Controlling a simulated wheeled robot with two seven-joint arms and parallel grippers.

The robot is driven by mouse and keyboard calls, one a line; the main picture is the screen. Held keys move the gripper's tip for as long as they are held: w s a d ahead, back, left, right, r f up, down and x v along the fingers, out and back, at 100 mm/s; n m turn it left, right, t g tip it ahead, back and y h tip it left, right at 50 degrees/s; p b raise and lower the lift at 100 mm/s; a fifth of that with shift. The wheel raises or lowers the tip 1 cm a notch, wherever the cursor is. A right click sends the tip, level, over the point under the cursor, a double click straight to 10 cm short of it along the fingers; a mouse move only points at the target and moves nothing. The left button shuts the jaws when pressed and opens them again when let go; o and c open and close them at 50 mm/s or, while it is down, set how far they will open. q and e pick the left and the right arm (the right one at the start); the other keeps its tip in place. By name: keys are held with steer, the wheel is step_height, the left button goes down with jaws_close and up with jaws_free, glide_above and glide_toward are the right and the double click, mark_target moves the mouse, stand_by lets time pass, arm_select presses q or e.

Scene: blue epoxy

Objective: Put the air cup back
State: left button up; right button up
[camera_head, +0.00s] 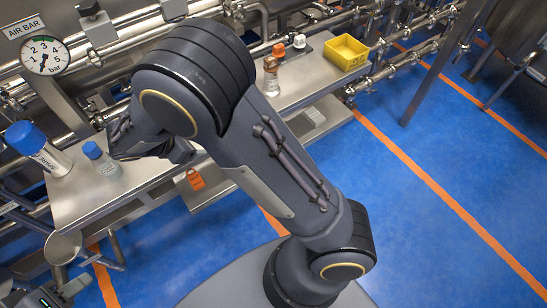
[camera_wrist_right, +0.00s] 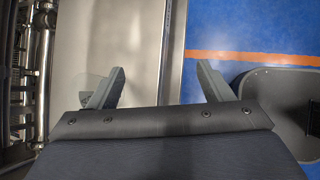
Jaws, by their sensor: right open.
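I cannot clearly identify the air cup. A clear, see-through object (camera_wrist_right: 90,82) shows beside the left finger in the right wrist view, partly hidden by it; I cannot tell whether they touch. My right gripper (camera_wrist_right: 160,85) is open with nothing visible held between its fingers, over the bench's edge. In the head view its arm crosses the middle and largely hides the hand above the bench's left part. My left gripper (camera_head: 66,289) is low at the left edge of the head view, partly cut off; its jaws are unclear.
Pipes and an AIR BAR gauge (camera_head: 45,55) stand behind.

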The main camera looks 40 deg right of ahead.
steer(key=s+d+r+m+y, duration=0.3)
steer(key=s+m, duration=0.4)
steer(key=s, duration=0.1)
steer(key=s+d+r+m+t+y, duration=0.1)
steer(key=s+d+r+m+y, duration=0.2)
steer(key=s+m, duration=0.3)
steer(key=s+d+r+m+t+y, duration=0.1)
steer(key=s+d+r+m+y, duration=0.2)
steer(key=s, duration=0.7)
steer(key=shift+d+r+m+y, duration=0.4)
steer(key=shift+r+m+y, duration=0.7)
steer(key=shift+m, duration=1.2)
steer(key=shift+r, duration=0.15)
